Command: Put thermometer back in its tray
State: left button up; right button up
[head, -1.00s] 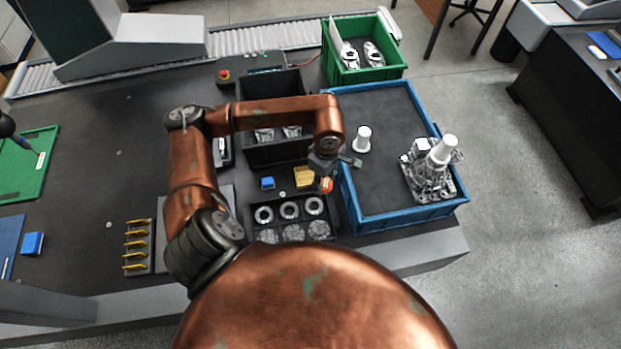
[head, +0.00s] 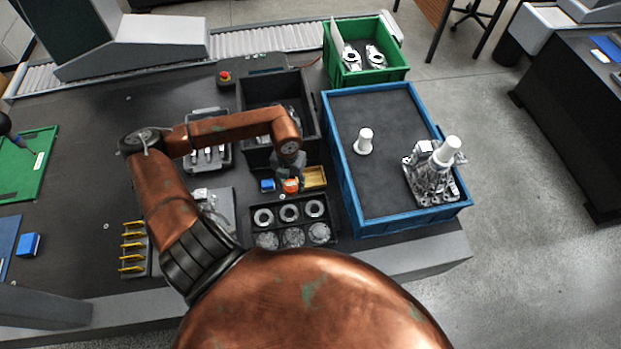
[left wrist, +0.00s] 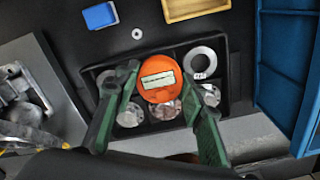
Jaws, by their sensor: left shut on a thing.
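The orange thermometer (head: 291,186), with a round head and a pale rectangular display, is held in my left gripper (head: 289,176). In the left wrist view the thermometer (left wrist: 158,78) sits between the two green fingers of the left gripper (left wrist: 160,85), over the black tray of rings. A small yellow tray (head: 315,177) lies just right of the gripper in the head view. Its near part (left wrist: 195,14) shows at the top of the left wrist view. What lies below the thermometer's head is hidden. My right gripper is not in view.
A black compartment tray (head: 290,226) with metal rings and discs lies just in front. A small blue block (head: 267,185) is left of the gripper. A dark bin (head: 256,152) stands behind, and a high-walled blue crate (head: 350,200) stands to the right.

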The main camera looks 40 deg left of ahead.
pick_arm(q)
jog(key=w+a+f, duration=0.1)
jog(key=w+f, duration=0.3)
jog(key=w, duration=0.4)
send_over(310, 180)
jog(key=f, duration=0.4)
jog(key=shift+s+d+f+b, duration=0.1)
jog(key=shift+s+f+b, duration=0.15)
jog(key=shift+s+b, duration=0.05)
jog(key=shift+w+f, duration=0.25)
jog(key=shift+f, duration=1.7)
jog(key=shift+f, duration=0.15)
jog(key=o, duration=1)
